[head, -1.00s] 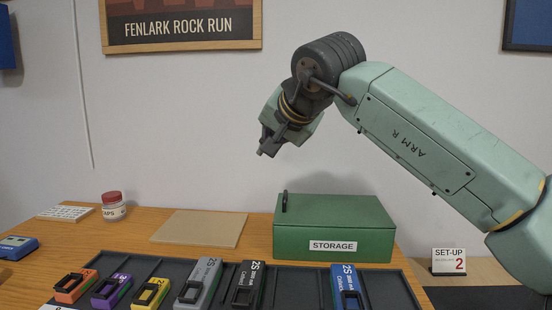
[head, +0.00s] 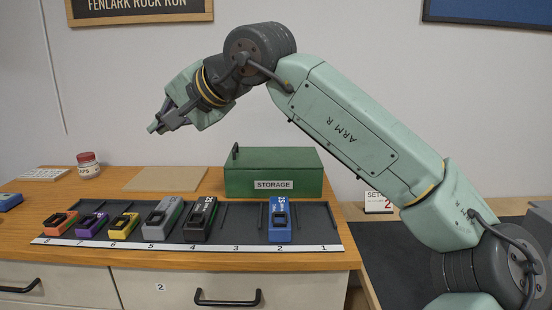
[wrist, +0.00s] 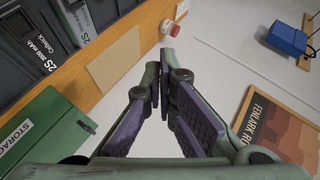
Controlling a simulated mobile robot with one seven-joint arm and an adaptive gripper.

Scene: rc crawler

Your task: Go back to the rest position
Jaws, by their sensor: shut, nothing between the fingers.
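My gripper (head: 160,127) is raised in the air above the back left part of the table, pointing left and slightly down. It is shut and empty, and touches nothing. In the wrist view its two fingers (wrist: 161,75) come together at the tips with only wall behind them. My arm reaches over from the right side of the head view.
A dark tray (head: 235,232) with numbered slots holds several battery packs, including a blue one (head: 279,222). A green storage box (head: 273,165) stands behind it. A beige mat (head: 165,178), a red-lidded jar (head: 88,165) and a sign (head: 378,203) stand nearby. The wall rises behind.

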